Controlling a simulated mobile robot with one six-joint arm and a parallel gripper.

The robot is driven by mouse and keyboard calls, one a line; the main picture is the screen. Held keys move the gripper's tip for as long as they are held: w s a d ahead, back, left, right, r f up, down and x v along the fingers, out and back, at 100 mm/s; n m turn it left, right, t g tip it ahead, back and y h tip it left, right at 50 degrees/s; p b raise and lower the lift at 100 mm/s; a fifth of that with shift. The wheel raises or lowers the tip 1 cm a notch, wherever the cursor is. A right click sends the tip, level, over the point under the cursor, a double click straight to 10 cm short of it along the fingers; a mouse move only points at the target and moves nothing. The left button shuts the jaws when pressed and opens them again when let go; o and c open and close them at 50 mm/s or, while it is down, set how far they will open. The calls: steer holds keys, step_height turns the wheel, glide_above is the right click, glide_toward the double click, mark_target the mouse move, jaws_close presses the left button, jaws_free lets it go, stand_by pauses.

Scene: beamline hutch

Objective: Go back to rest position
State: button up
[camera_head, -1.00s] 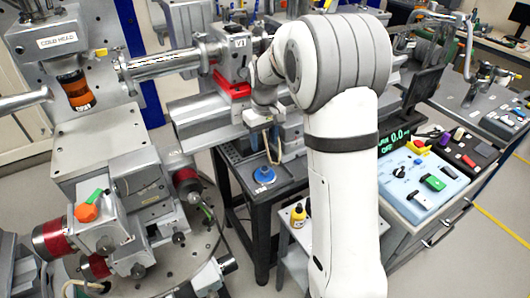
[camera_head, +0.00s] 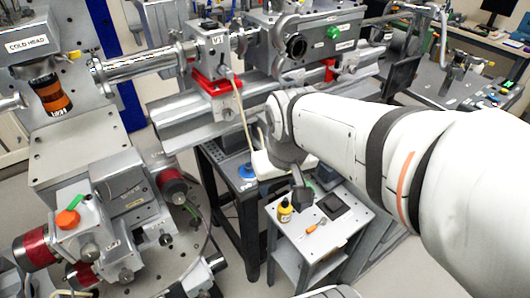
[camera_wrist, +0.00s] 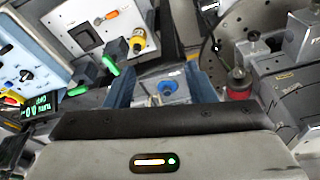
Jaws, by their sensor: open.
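My gripper (camera_wrist: 163,82) shows in the wrist view, with its two blue-grey fingers apart and no object seen held between them. In the head view my arm (camera_head: 345,135) reaches in from the right edge. Its wrist hangs over the back of a small grey cart (camera_head: 285,238), in front of the beamline. My fingertips are hard to make out there. The blue disc (camera_head: 248,171) stands just left of my wrist.
The cart carries a yellow bottle (camera_head: 284,211), an orange-handled tool (camera_head: 316,226) and a dark square (camera_head: 335,205). The beamline with a red-based V1 valve (camera_head: 215,62) lies behind my wrist. A round-based instrument with a red cylinder (camera_head: 36,248) stands left. A blue control box (camera_wrist: 30,45) shows upper left.

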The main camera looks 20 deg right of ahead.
steer(key=shift+s+d+f, duration=0.1)
steer(key=shift+s+f, duration=0.1)
steer(key=shift+s, duration=0.4)
steer(key=shift+s+d+f, duration=0.1)
steer(key=shift+s+f, duration=0.1)
steer(key=shift+s, duration=0.35)
stand_by(0.4)
